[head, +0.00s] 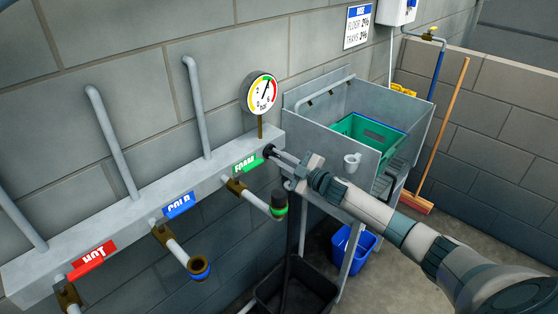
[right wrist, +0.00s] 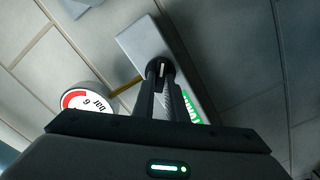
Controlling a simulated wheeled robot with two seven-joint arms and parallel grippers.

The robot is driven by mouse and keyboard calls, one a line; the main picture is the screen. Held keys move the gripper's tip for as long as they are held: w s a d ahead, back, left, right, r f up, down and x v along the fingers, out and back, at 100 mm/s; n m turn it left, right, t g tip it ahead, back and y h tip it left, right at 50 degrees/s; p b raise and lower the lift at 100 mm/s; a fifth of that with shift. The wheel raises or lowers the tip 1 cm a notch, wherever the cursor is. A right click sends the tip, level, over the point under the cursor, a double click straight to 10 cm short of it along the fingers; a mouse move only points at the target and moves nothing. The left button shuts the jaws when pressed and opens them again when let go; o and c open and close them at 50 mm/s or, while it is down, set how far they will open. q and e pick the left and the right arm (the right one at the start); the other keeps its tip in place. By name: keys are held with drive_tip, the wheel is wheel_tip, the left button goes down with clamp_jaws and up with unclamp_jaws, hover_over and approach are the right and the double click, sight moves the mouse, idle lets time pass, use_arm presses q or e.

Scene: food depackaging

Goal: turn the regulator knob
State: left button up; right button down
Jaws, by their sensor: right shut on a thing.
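The black regulator knob (head: 269,151) sits at the right end of the grey pipe manifold (head: 140,215), next to the green FOAM label (head: 246,163). My right gripper (head: 275,153) reaches in from the right and is shut on the knob. In the right wrist view the knob (right wrist: 160,68) shows between the fingertips of the gripper (right wrist: 160,78), with a pale mark on its face. The round pressure gauge (head: 262,92) stands on a brass stem above the manifold, its needle pointing up and slightly right. My left gripper is not in view.
Red HOT (head: 92,258) and blue COLD (head: 178,205) labels mark outlets along the manifold. A grey sink (head: 310,115) holds a green crate (head: 370,138). Below stand a black bin (head: 290,290) and a blue bucket (head: 352,248). A broom (head: 443,130) leans on the right wall.

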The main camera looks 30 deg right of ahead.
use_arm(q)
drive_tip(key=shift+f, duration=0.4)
use_arm(e)
drive_tip(key=shift+f+n, duration=0.1)
drive_tip(key=shift+n, duration=0.7)
drive_tip(key=c, duration=1.8)
unclamp_jaws()
drive_tip(key=shift+s, duration=0.1)
drive_tip(key=shift+s+d+b, duration=0.2)
drive_tip(key=shift+s+b, duration=0.2)
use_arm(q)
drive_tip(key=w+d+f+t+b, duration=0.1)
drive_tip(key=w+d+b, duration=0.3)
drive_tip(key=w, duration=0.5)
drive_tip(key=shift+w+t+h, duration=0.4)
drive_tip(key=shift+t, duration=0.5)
use_arm(e)
drive_tip(key=v, duration=1.6)
drive_tip(key=shift+s, duration=0.2)
